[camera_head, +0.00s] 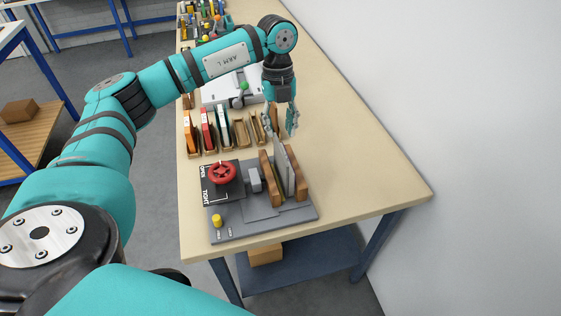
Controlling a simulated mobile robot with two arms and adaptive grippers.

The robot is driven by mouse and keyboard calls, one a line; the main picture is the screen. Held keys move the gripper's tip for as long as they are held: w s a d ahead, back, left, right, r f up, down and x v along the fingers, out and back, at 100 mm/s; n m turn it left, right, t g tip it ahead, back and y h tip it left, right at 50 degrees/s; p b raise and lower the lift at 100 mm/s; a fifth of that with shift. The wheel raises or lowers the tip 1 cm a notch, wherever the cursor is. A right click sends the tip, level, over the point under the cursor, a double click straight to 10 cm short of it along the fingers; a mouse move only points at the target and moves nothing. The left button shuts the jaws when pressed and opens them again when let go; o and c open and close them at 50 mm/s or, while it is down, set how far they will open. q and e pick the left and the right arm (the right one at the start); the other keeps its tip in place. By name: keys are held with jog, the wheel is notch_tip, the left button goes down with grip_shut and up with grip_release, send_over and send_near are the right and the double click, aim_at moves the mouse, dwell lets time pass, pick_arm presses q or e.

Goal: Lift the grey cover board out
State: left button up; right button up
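The grey cover board (291,178) stands upright in a press (258,234) near the front end of the bench, between brown wooden jaws (268,178). My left gripper (282,132) points down at the top edge of the board. Its two fingers are apart, one on each side of the line of the board. I cannot tell whether the fingertips overlap the board's top edge; no contact shows. A red handwheel (222,173) sits on a dark plate marked OPEN and TIGHT. My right gripper is not in view.
A row of wooden slots (240,133) with red, orange and green-edged boards stands behind the press. A white device (222,92) and small coloured items are farther back. The bench (355,165) is clear to the right, up to a white wall.

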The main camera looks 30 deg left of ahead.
aim_at(281, 148)
pick_arm(q)
jog(key=f, duration=0.2)
jog(key=shift+s+d+f, duration=0.1)
jog(key=shift+d+f, duration=0.1)
jog(key=shift+f, duration=0.1)
jog(key=f+p, duration=0.2)
jog(key=f, duration=0.2)
jog(key=shift+s+p, duration=0.2)
jog(key=shift+p, duration=0.2)
jog(key=shift+d+f, duration=0.1)
jog(key=shift+f, duration=0.5)
grip_shut()
